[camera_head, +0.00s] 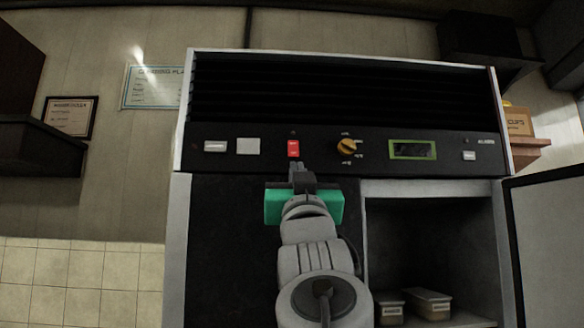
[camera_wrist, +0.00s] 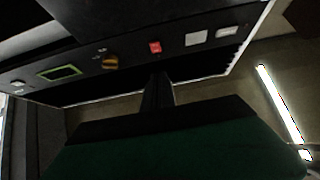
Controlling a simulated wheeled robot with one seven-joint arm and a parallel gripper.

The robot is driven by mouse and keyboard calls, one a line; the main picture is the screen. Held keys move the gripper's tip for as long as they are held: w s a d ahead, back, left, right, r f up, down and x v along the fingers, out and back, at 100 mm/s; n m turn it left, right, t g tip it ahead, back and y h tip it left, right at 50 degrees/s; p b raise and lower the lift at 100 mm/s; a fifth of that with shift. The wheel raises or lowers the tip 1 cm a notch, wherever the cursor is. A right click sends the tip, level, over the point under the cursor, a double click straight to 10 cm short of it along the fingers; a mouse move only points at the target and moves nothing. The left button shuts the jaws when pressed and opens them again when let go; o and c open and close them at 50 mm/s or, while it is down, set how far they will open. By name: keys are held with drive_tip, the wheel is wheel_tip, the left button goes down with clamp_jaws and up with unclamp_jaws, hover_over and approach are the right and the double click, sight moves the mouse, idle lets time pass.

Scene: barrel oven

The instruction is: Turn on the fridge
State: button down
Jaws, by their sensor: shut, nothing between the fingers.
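The fridge (camera_head: 250,64) stands ahead, with a dark control panel (camera_head: 324,160) below its top vents. The switch also shows in the wrist view (camera_wrist: 155,47). My gripper (camera_head: 298,168) is shut and empty. Its fingertips are just below the red switch in the head view; I cannot tell whether they touch the panel. In the wrist view the closed fingers (camera_wrist: 158,80) point toward the switch. I cannot tell the switch's on or off position.
The panel also has a white switch (camera_head: 215,146), a blank light plate (camera_head: 248,146), a green-framed display (camera_head: 412,149) and a small white button (camera_head: 469,155). The right compartment is open, with containers (camera_head: 430,303) inside. Its door (camera_head: 545,240) stands open to the right.

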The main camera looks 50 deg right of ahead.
sight(290, 153)
drive_tip(key=p+x, duration=0.2)
drive_tip(key=x, duration=0.2)
drive_tip(key=f+p+x, duration=0.1)
drive_tip(key=p+x, duration=0.1)
drive_tip(key=x, duration=0.2)
drive_tip(key=w+d+f+p+x, duration=0.1)
drive_tip(key=p+x, duration=0.1)
drive_tip(key=x, duration=0.2)
drive_tip(key=shift+w+d+r, duration=0.2)
drive_tip(key=shift+w+d, duration=0.05)
drive_tip(key=shift+d, duration=0.05)
drive_tip(key=shift+w+d, duration=0.1)
drive_tip(key=shift+d, duration=0.05)
drive_tip(key=shift+f, duration=0.1)
drive_tip(key=shift+w+f, duration=0.1)
